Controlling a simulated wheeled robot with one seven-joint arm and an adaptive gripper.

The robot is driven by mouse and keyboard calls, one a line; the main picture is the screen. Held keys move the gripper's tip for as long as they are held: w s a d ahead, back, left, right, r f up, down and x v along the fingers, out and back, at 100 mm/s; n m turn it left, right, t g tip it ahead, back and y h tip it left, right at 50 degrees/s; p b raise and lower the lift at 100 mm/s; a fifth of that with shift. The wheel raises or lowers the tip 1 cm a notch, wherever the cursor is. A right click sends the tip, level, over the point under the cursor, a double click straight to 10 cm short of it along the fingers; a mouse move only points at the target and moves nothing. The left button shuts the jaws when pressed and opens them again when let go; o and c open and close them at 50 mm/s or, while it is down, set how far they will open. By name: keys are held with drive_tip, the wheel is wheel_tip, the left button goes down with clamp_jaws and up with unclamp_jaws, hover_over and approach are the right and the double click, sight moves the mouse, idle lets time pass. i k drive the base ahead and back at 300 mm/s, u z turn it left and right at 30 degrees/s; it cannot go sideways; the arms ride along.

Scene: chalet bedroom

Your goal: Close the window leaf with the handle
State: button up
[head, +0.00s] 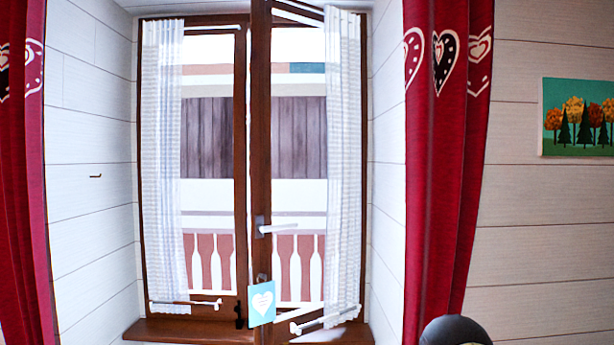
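The window's right leaf (261,150) has a brown wooden frame and stands ajar. Its upper and lower curtain rods slant, unlike those on the left leaf. A white lever handle (278,228) on a grey plate sits on this leaf's left upright and points right, nearly level. The left leaf (240,130) looks flush in the window frame. My gripper is not in view. A dark rounded shape at the bottom right edge seems to be part of my arm.
Sheer white curtains (343,160) cover the outer sides of both leaves. Red drapes (440,170) flank the window recess. A brown sill (190,331) runs below. A tree picture (578,117) hangs at right.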

sight(278, 332)
drive_tip(key=k, duration=0.6)
drive_tip(key=u, duration=0.8)
drive_tip(key=i, duration=1.2)
drive_tip(key=z, duration=0.25)
